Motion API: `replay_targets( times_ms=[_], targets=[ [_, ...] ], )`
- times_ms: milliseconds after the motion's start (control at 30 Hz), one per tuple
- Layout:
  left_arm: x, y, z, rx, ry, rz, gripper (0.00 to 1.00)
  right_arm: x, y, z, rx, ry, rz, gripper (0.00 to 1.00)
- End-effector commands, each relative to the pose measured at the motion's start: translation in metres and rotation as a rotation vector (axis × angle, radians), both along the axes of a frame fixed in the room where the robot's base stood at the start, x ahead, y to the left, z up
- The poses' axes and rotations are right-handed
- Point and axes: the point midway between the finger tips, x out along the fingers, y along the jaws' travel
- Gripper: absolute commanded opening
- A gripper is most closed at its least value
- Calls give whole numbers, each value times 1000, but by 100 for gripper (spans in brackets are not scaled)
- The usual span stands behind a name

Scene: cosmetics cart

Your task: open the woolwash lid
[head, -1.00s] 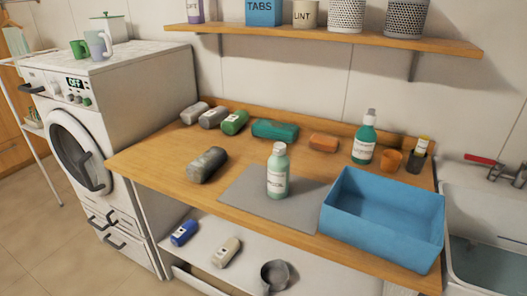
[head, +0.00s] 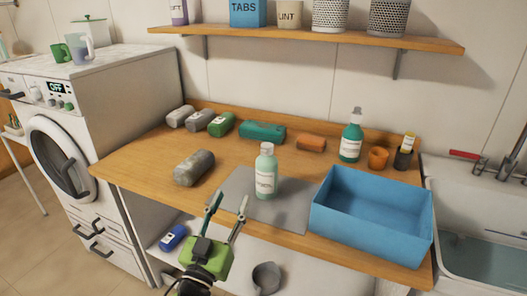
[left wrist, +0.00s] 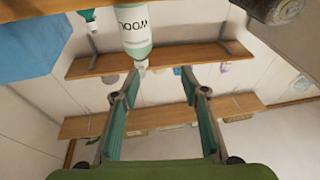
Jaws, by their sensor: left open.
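The woolwash bottle (head: 266,182), pale green with a white label, stands upright on a grey mat (head: 298,211) on the wooden counter. Its whitish lid (head: 267,149) sits on top. My left gripper (head: 231,196) is open and empty, in front of the bottle and slightly left, its fingers pointing up toward it. In the left wrist view the bottle (left wrist: 136,38) hangs upside down at the top, its lid (left wrist: 141,64) near one fingertip of the open gripper (left wrist: 161,74). I see nothing between the fingers. My right gripper is not in view.
A blue bin (head: 370,225) stands right of the mat. A dark grey roll (head: 194,168) lies to its left. A shelf (head: 310,38) runs above; a sink (head: 470,235) is at right.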

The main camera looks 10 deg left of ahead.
Motion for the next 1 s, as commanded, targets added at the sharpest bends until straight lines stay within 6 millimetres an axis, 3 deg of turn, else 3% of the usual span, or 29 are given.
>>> replay_targets(
  times_ms=[100,367,800,1000],
  targets=[
    [2,-18,21,-2,-86,-68,41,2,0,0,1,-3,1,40],
    [13,-35,40,-1,-139,-118,41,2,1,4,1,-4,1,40],
    [92,-60,73,-3,-136,-116,41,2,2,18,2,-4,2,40],
    [114,-67,82,-2,-135,-115,41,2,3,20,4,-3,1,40]
  ],
)
